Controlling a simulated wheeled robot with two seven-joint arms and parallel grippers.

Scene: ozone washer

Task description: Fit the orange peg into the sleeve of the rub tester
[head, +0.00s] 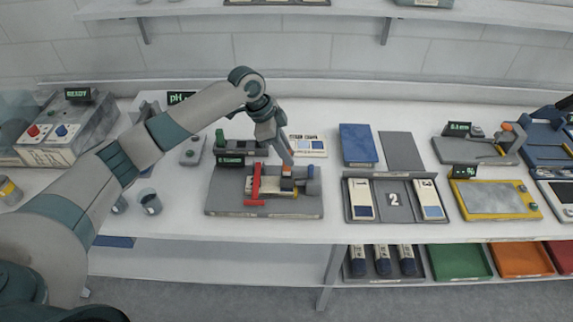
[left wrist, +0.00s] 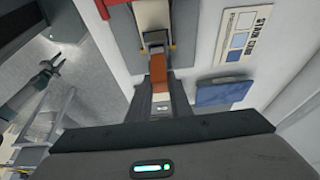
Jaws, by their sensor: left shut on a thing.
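The rub tester (head: 222,203) is a grey base with a red arm (head: 256,184), in the middle of the bench. My left gripper (head: 287,160) reaches down over its right part. It is shut on the orange peg (left wrist: 158,68), which points toward the tester in the left wrist view. The metal sleeve (left wrist: 154,40) is just beyond the peg's far end and lined up with it there. Whether the tip is inside the sleeve cannot be told. A dark claw-like shape at the left of the left wrist view looks like my right gripper (left wrist: 47,72); its jaw state is unclear.
A stain card (head: 307,144) lies behind the tester, with a blue box (head: 358,145) further right. A grey tray marked 2 (head: 394,200) stands right of the tester. The bench front edge is close before the tester.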

